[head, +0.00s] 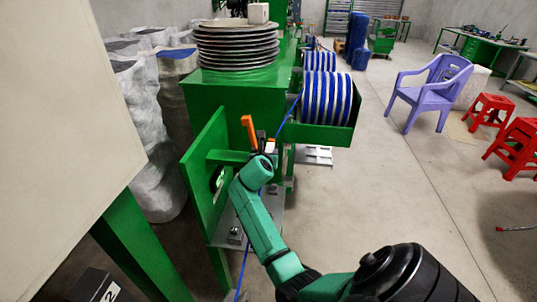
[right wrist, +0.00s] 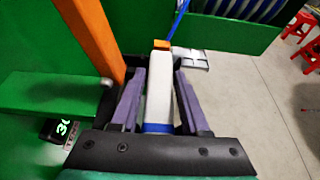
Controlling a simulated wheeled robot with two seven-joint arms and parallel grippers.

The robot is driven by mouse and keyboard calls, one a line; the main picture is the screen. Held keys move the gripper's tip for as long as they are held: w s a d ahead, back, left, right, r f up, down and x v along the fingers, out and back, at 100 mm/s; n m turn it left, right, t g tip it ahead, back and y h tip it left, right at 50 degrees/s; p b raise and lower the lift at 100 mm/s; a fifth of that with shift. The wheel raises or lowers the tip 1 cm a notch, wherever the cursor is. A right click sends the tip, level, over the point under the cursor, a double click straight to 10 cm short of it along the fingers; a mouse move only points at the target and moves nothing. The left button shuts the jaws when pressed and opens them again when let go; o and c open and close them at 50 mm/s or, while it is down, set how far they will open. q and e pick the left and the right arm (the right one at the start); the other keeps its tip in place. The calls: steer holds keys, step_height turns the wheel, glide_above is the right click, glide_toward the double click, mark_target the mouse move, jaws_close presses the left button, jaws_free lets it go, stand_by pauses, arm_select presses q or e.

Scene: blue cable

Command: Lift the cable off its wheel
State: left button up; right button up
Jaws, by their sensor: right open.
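The blue cable (head: 287,118) runs from a striped blue-and-white spool (head: 325,97) down toward my right gripper (head: 266,146). It appears again below the arm, going down to the floor. In the right wrist view the cable (right wrist: 181,18) drops from the top edge behind the jaws. My right gripper (right wrist: 158,78) is open, its two purple fingers on either side of a white upright piece (right wrist: 158,95) with an orange top and a blue band low down. I cannot tell whether the fingers touch it. The wheel cannot be made out clearly. My left gripper is not in view.
An orange upright bar (head: 249,131) stands just left of the right gripper, beside a green plate (head: 204,165). A green machine body (head: 232,103) carries stacked discs (head: 236,45). Open floor lies right, with a purple chair (head: 434,88) and red stools (head: 515,143).

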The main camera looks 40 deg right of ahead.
steer(key=shift+a, duration=0.1)
jaws_close()
steer(key=shift+r, duration=0.15)
